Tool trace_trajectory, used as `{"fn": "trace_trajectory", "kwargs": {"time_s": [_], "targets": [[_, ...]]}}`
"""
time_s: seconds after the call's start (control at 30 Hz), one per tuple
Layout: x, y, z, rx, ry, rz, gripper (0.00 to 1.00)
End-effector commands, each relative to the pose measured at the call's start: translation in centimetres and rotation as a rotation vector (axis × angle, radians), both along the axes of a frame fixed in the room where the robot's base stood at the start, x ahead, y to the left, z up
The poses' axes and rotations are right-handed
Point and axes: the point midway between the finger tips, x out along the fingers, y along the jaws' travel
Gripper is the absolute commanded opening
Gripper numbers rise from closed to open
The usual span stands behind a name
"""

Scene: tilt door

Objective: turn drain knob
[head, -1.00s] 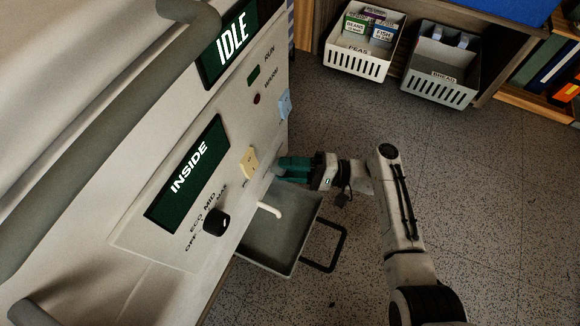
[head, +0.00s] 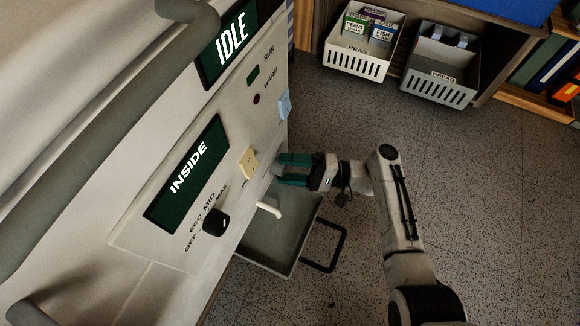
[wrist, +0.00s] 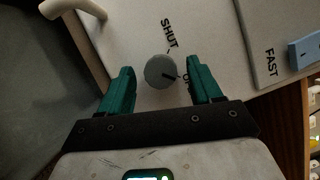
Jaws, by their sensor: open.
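A round grey knob (wrist: 160,71) sits on the pale panel in the wrist view. The word SHUT is printed beside it, and a second label starting with O is partly covered by a finger. The dark mark on the knob points toward that second label. My gripper (wrist: 158,78) is open, with one teal finger on each side of the knob and visible gaps between. In the head view my gripper (head: 279,169) is at the panel's lower right, above the drain tray, and I cannot make out the knob there.
A white spout (head: 270,208) juts over a grey tray (head: 272,250) with a dark handle (head: 334,247). A black dial (head: 216,221), a cream switch (head: 248,163) and a blue switch (head: 284,106) are on the panel. Open floor lies right of my arm.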

Motion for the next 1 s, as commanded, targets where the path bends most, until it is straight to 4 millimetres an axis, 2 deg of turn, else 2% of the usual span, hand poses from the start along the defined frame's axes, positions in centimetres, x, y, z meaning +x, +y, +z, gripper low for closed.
{"fn": "trace_trajectory", "kwargs": {"time_s": [0.17,0.27,0.7,0.83,1.0], "targets": [[0.0,-0.2,0.0,0.000,0.000,0.000,0.64],[0.1,-0.9,-0.1,0.000,0.000,-0.002,0.64],[0.4,-8.7,-1.1,0.001,0.000,-0.002,0.64],[0.4,-10.0,-1.3,0.000,0.000,-0.001,0.64],[0.4,-10.7,-1.4,0.001,0.001,-0.001,0.64]]}}
